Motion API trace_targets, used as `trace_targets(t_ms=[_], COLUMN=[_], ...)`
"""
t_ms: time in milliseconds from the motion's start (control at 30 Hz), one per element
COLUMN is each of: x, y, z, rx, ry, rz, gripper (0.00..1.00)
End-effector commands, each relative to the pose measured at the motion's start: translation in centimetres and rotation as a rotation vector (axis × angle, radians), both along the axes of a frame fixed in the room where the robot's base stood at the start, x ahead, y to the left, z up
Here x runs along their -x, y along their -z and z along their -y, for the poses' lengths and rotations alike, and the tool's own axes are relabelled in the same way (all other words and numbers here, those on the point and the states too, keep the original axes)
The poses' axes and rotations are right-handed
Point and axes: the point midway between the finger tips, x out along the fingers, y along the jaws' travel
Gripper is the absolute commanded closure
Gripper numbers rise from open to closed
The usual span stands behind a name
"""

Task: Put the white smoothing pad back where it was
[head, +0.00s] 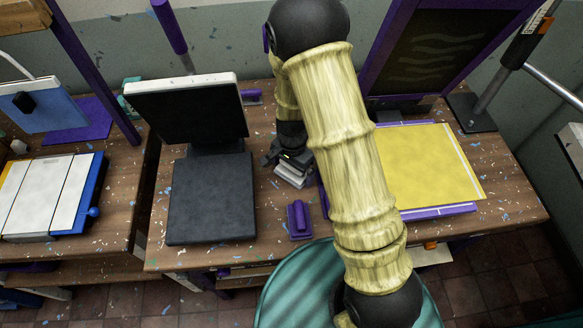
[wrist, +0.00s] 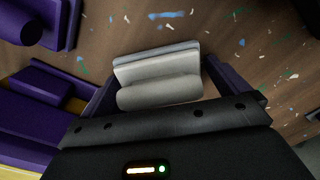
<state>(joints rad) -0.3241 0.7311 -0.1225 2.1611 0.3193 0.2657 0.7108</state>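The white smoothing pad (wrist: 158,66), a pale block with a rounded grey-white grip, sits between the two purple fingers of my gripper (wrist: 160,82) in the wrist view. A finger lies against each end of it, and the gripper appears shut on it. In the head view the pad (head: 293,172) is at the tabletop between the dark flat press and the yellow sheet, just under my gripper (head: 287,160). Whether it rests on the wood or hangs slightly above cannot be told. My arm hides part of the area to its right.
A purple block with a grip (head: 299,219) stands in front of the pad. The black press (head: 212,198) with its raised lid (head: 190,108) is to the left. The yellow sheet (head: 425,165) on a purple-edged board is to the right. A small purple piece (head: 251,97) lies behind.

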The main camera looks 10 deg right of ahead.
Motion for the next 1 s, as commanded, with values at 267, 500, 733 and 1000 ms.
trace_targets(t_ms=[267, 500, 733, 1000], x=[0.0, -0.1, -0.1, 0.0], y=[-0.9, -4.5, -8.9, -12.2], z=[-0.2, -0.3, -0.3, -0.2], rx=[0.0, -0.001, -0.001, 0.001], ry=[-0.005, -0.006, -0.006, -0.005], rz=[0.003, 0.006, 0.006, 0.002], gripper=[0.0, 0.0, 0.0, 0.0])
